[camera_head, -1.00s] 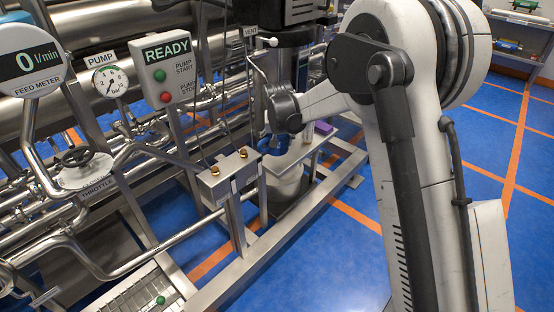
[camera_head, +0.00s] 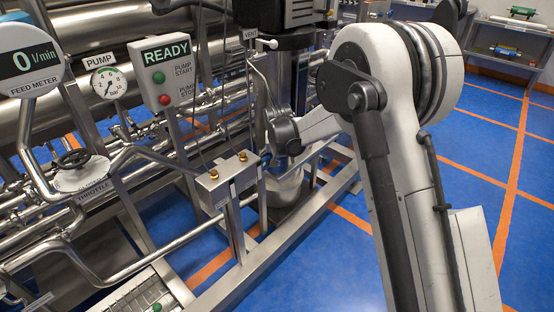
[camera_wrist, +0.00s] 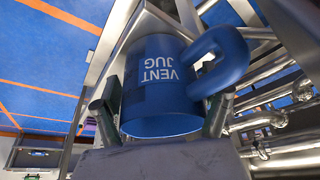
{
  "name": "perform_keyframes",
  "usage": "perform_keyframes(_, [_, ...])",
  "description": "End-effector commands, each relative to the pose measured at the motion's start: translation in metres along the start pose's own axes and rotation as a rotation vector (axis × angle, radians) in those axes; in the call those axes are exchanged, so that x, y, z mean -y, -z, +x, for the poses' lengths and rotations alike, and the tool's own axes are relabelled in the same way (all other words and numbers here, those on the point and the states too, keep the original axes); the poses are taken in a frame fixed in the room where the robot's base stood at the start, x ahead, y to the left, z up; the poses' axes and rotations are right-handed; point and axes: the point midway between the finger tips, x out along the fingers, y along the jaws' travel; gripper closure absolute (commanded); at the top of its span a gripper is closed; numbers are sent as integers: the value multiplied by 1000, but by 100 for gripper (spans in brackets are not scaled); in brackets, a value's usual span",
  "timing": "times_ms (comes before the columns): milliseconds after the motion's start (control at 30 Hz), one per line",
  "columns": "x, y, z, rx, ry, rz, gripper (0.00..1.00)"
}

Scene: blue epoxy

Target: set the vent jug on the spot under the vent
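The blue vent jug (camera_wrist: 160,88), marked VENT JUG in white, fills the middle of the wrist view, its handle to the right. The fingers of my gripper (camera_wrist: 163,112) stand on both sides of the jug and appear closed on its body. In the head view my wrist (camera_head: 284,132) is beside the skid below the VENT label (camera_head: 251,34); the fingers and most of the jug are hidden there. A thin bent pipe (camera_head: 262,44) with a white end is by that label. The spot itself cannot be made out.
A steel valve box (camera_head: 229,178) on a post stands left of my wrist. The READY panel (camera_head: 167,72), pump gauge (camera_head: 108,83) and throttle wheel (camera_head: 73,158) are further left. Skid rails (camera_head: 300,232) run along the floor. Open blue floor (camera_head: 330,270) lies to the right.

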Motion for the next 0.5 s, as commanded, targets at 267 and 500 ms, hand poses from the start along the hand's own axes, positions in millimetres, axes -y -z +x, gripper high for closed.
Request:
perform_keyframes(267, [0,0,0,0,0,0,10])
perform_keyframes(500, [0,1,-15,0,0,0,10])
